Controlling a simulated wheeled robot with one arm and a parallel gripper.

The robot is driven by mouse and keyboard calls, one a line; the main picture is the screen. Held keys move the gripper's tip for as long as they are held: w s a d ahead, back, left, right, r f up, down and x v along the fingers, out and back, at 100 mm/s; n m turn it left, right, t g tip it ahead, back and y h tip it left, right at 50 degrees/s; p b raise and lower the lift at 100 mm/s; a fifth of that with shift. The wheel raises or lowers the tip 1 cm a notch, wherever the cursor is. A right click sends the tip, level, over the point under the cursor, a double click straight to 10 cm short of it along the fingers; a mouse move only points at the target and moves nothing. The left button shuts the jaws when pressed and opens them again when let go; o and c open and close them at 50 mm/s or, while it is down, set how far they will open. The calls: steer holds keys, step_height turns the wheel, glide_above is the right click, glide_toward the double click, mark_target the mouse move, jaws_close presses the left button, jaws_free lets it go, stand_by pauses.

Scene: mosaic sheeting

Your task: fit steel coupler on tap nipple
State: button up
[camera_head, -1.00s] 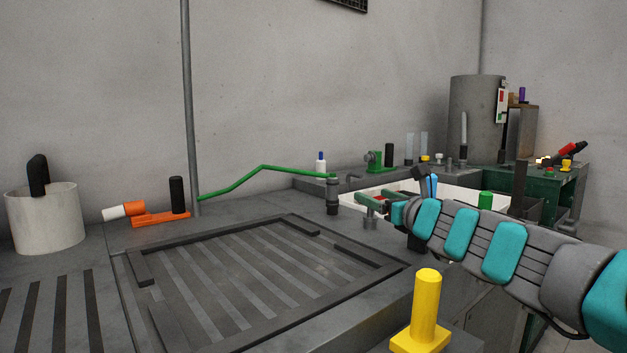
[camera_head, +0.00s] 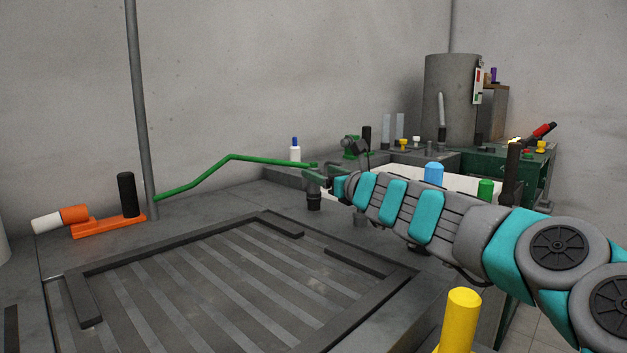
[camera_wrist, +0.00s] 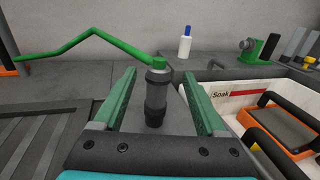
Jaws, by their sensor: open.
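The steel coupler (camera_head: 313,200) appears as a dark upright cylinder with a grey collar at the end of a green hose (camera_head: 231,157). In the wrist view the coupler (camera_wrist: 156,98) stands between the green fingers of my gripper (camera_wrist: 158,74), with a gap on each side. My gripper (camera_head: 318,176) is open and reaches in from the right at the coupler's upper part.
A white basin marked "Soak" (camera_wrist: 221,94) lies to the right. A white bottle with a blue cap (camera_head: 295,153) stands behind. A slatted drain area (camera_head: 230,285) fills the front, a yellow post (camera_head: 461,318) front right. An orange clamp (camera_head: 108,227) sits at left.

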steer(key=shift+f+x, duration=0.2)
steer(key=shift+x, duration=0.8)
steer(key=shift+f+x, duration=0.15)
steer(key=shift+x, duration=0.8)
steer(key=shift+a, duration=0.1)
steer(key=shift+s, duration=0.1)
jaws_close()
